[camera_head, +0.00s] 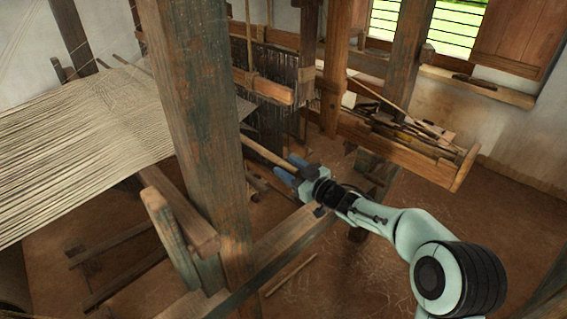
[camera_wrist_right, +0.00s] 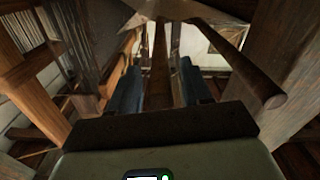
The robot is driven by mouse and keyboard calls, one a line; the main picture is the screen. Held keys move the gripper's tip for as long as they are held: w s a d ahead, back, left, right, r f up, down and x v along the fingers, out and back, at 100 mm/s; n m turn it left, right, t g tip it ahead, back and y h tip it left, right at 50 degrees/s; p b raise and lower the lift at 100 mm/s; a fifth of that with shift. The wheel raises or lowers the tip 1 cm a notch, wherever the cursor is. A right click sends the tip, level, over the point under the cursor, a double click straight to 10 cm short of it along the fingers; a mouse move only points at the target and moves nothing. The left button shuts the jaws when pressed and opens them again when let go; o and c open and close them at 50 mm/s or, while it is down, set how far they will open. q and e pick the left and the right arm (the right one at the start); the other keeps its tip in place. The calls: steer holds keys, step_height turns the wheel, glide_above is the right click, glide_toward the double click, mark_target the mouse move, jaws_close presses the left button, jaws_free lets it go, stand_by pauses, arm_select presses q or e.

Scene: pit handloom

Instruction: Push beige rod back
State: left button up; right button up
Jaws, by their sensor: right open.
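The beige rod (camera_head: 264,151) slants down to the right from behind the thick wooden post toward my right gripper. Its near end lies close to the blue fingers. In the right wrist view a round-ended rod (camera_wrist_right: 238,58), seemingly the same one, runs from the top middle to the right, outside the right-hand finger. My right gripper (camera_head: 283,171) is open. Its two blue fingers stand apart in the right wrist view (camera_wrist_right: 158,85) with nothing held between them. I cannot tell whether a finger touches the rod. My left gripper is not in view.
The thick post (camera_head: 200,120) hides part of the loom. Pale warp threads (camera_head: 75,140) stretch across the left. A wooden trough (camera_head: 420,158) with sticks stands at the back right. A low beam (camera_head: 275,250) runs below my right arm. Floor at the lower right is bare.

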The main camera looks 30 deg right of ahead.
steer(key=shift+x, duration=1.25)
jaws_close()
steer(key=shift+a+f, duration=0.1)
steer(key=shift+a, duration=0.15)
steer(key=a+b, duration=0.2)
steer(key=s+a+b, duration=0.1)
steer(key=a, duration=0.2)
steer(key=shift+s+b, duration=0.1)
steer(key=shift+b, duration=0.3)
